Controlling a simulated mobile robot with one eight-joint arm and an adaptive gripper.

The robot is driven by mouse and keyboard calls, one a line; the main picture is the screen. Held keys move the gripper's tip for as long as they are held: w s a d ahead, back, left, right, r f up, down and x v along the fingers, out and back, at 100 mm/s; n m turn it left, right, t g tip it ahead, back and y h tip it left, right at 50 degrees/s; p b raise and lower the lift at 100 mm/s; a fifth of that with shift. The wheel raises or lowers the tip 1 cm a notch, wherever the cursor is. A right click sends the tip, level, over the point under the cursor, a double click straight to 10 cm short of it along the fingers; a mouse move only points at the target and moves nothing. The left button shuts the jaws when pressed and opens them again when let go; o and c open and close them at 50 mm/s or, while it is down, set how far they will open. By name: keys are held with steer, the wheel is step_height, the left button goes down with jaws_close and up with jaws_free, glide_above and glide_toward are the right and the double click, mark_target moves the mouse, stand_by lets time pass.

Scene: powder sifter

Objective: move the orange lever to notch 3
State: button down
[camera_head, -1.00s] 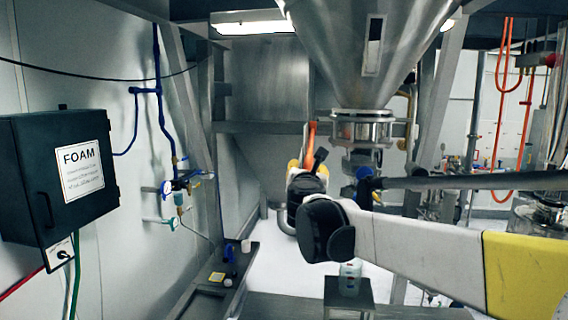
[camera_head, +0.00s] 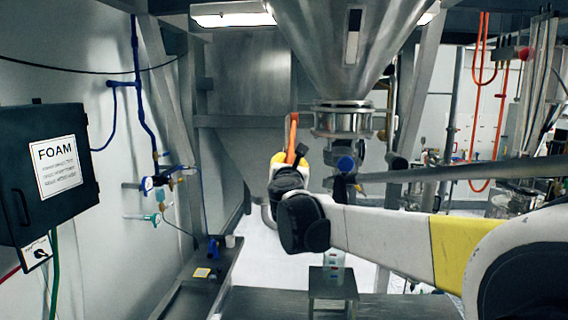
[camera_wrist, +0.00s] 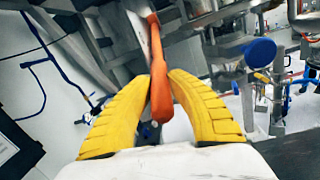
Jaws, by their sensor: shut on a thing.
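The orange lever (camera_wrist: 160,80) runs down between the two yellow fingers of my gripper (camera_wrist: 160,88) in the wrist view. The fingers are closed on it near its lower end. In the head view the lever (camera_head: 291,134) stands nearly upright, left of the steel valve ring under the hopper. My gripper (camera_head: 290,160) is at its lower part and partly hidden behind my black wrist. The notches cannot be made out in either view.
A steel hopper (camera_head: 345,50) hangs above the valve ring (camera_head: 343,120). A blue round knob (camera_wrist: 259,52) is right of the lever. A black FOAM box (camera_head: 45,170) is on the left wall. A small stool (camera_head: 333,284) stands below my arm.

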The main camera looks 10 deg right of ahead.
steer(key=f+b, duration=0.1)
steer(key=w+f+t+b, duration=0.1)
steer(key=f+b, duration=0.1)
steer(key=w+f+t+b, duration=0.1)
steer(key=b, duration=0.1)
steer(key=shift+w+d+f+h, duration=0.2)
steer(key=shift+d+f+h, duration=0.1)
steer(key=shift+d+f, duration=0.1)
steer(key=shift+r, duration=0.1)
steer(key=c, duration=1.2)
jaws_free()
steer(key=v, duration=1.2)
steer(key=shift+f, duration=0.25)
